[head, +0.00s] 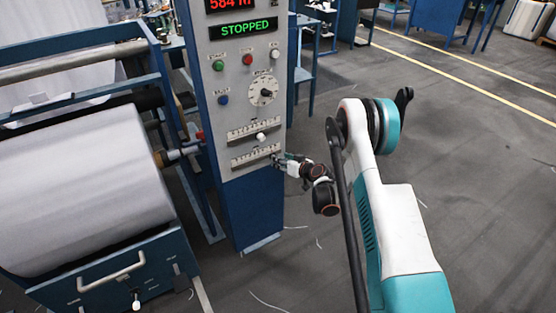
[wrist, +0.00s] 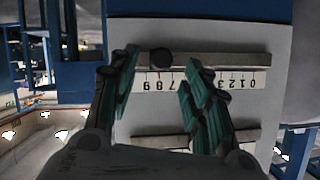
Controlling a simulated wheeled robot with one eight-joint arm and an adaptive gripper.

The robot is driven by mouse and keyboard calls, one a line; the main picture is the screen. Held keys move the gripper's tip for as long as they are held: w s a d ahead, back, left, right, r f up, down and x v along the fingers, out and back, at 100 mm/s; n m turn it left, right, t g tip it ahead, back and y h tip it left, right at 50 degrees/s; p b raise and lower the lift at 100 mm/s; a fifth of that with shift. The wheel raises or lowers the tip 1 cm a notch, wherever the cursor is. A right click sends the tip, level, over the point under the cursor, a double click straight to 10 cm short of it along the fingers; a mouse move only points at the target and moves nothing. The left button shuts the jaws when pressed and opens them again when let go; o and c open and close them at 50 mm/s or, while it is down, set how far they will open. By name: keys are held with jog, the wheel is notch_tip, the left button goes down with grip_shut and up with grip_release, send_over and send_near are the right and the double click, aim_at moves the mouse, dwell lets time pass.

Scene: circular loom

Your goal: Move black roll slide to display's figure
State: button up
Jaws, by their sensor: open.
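The control panel (head: 240,60) has two horizontal slides with printed scales. In the wrist view, the black roll knob (wrist: 161,59) sits on a slide bar (wrist: 225,60), above the upside-down 8 of its scale (wrist: 160,82). In the head view this lower slide (head: 250,157) has its right end at my gripper (head: 279,160), which hides the knob. My gripper also shows in the wrist view (wrist: 163,74), with its fingers open and spread, the knob between their tips. I cannot tell whether they touch it. The green display (head: 246,29) reads STOPPED; the red display (head: 231,4) shows 584, cut off at the top.
The upper slide (head: 252,129) has a white knob (head: 262,137). A dial (head: 262,91) and several coloured buttons sit above. A large white fabric roll (head: 80,190) on a blue frame stands close at the left. The floor (head: 480,150) at right is open.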

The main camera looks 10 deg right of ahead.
jog(key=shift+v, duration=1.65)
jog(key=shift+c, duration=0.3)
